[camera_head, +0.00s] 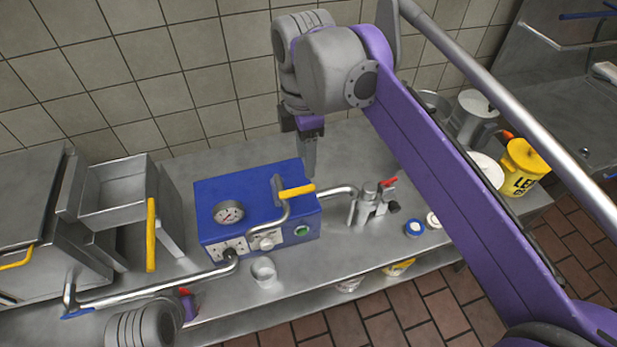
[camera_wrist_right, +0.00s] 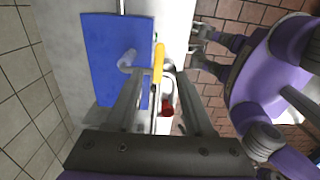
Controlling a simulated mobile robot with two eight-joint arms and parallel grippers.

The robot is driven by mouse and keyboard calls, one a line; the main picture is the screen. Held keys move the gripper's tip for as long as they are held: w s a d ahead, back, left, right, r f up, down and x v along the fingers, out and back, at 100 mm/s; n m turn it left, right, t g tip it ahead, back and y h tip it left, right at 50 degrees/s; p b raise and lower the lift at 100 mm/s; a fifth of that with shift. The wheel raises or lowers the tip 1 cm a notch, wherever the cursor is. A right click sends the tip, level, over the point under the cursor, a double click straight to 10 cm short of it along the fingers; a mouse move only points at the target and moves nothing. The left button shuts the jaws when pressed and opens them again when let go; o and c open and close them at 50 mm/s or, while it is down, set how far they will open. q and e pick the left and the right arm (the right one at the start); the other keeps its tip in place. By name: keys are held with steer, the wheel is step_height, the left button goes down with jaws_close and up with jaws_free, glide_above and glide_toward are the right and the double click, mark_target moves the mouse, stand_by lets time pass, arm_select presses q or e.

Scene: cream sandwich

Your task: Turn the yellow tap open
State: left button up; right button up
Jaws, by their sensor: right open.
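The yellow tap handle (camera_head: 296,190) is a short bar on a bent metal pipe above the blue machine box (camera_head: 213,195). In the right wrist view the yellow handle (camera_wrist_right: 158,62) lies beyond and between my fingertips. My right gripper (camera_head: 309,170) points down from above, at the handle's back right in the head view. It is open, and its fingers (camera_wrist_right: 157,76) show apart with nothing clearly held between them. I cannot tell whether a finger touches the handle.
The blue box carries a gauge (camera_head: 229,212) and a green button (camera_head: 302,231). A small cup (camera_head: 264,272) stands in front. A metal fitting with a red lever (camera_head: 389,182) stands right. The tiled wall is behind.

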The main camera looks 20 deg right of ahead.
mark_target(306, 188)
step_height(306, 188, down, 8)
steer(key=shift+d+f, duration=0.1)
stand_by(0.4)
jaws_close()
